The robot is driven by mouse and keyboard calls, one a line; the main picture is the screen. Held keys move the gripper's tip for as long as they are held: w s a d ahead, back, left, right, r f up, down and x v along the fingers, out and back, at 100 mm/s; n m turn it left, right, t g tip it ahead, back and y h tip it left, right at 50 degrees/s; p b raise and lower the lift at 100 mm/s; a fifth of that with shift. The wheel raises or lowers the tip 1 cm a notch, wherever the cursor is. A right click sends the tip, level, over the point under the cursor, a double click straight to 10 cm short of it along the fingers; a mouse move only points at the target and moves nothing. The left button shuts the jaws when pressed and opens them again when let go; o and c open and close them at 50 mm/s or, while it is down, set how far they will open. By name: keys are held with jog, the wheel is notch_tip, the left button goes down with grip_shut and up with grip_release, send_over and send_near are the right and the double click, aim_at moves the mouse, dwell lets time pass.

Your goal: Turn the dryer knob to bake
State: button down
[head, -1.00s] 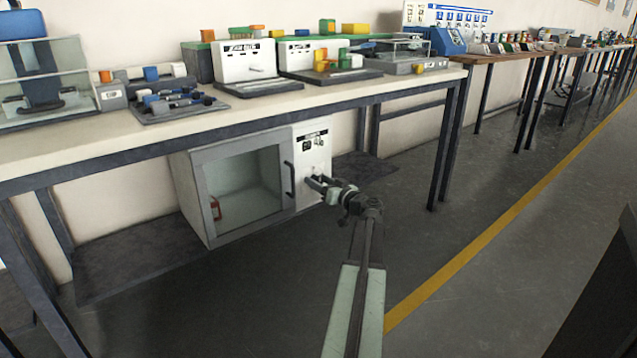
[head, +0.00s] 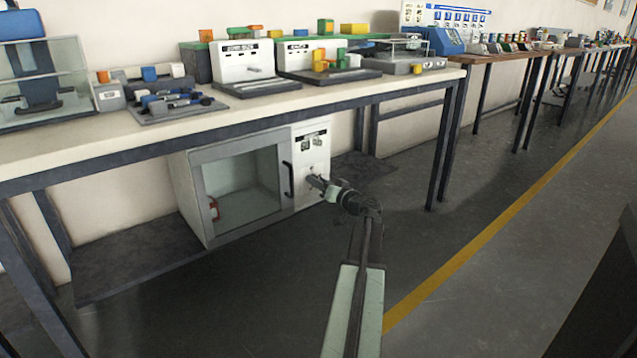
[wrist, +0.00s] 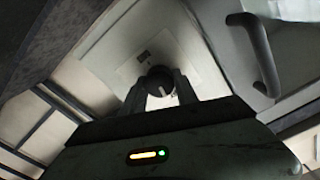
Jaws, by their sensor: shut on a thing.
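The dryer (head: 190,200) is a white cabinet with a glass door, under the front bench. Its white control panel (head: 312,150) is right of the door and carries small dark markings near the top. My gripper (head: 312,183) reaches the lower part of this panel. In the wrist view the dark round knob (wrist: 158,78) sits on the pale panel, with a light pointer mark on it. My gripper (wrist: 161,90) has one finger on each side of the knob and is shut on it. The knob's labels cannot be read, and in the head view the gripper hides most of the knob.
A dark door handle (head: 287,179) stands out left of the panel; it also shows in the wrist view (wrist: 255,50). The bench top (head: 120,147) overhangs the dryer, with a leg (head: 440,150) to the right. The floor (head: 470,235) on the right is clear.

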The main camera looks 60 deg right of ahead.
jog(key=m, duration=0.4)
jog(key=shift+s+m, duration=0.15)
jog(key=shift+m, duration=0.15)
jog(key=m, duration=0.3)
jog(key=shift+m, duration=0.3)
jog(key=m, duration=0.4)
jog(key=shift+f+m, duration=0.1)
jog(key=shift+m, duration=0.2)
jog(key=m, duration=0.3)
jog(key=shift+m, duration=0.3)
jog(key=m, duration=0.4)
jog(key=shift+m, duration=6)
